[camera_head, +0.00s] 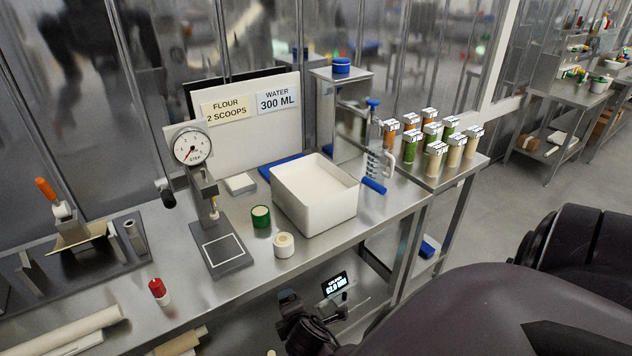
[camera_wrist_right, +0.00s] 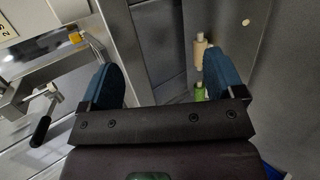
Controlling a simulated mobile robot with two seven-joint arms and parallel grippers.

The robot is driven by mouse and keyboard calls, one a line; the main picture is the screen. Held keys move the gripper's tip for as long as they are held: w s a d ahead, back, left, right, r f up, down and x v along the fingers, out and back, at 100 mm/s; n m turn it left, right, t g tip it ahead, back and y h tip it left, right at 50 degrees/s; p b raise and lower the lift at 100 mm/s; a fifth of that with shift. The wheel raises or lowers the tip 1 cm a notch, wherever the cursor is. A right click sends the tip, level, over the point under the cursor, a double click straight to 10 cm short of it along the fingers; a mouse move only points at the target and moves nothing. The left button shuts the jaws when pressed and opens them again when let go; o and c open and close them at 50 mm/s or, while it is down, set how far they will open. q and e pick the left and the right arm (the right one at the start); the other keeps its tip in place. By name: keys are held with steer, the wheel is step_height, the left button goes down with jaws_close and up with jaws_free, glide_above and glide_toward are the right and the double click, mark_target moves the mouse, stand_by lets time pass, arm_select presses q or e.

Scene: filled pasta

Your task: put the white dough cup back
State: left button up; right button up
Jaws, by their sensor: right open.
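A short white cup (camera_head: 284,245) stands upright on the steel worktop, in front of the white bin and right of the gauge stand's base. A similar green cup (camera_head: 261,216) stands just behind it. My right gripper is low in front of the worktop in the head view, partly hidden and small. In the right wrist view its blue fingers (camera_wrist_right: 163,76) are apart with nothing between them. My left gripper is out of view.
The white bin (camera_head: 318,217) fills the worktop's right part. The gauge stand (camera_head: 194,150) rises left of the cups. The front edge near the white cup is bare.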

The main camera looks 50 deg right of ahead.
steer(key=s+a+m+t+y, duration=0.2)
steer(key=s+a+m+y, duration=0.2)
steer(key=s+m, duration=0.8)
steer(key=shift+a+r+m+y, duration=0.2)
steer(key=shift+m+y, duration=0.3)
steer(key=shift+m, duration=0.2)
steer(key=shift+s, duration=0.1)
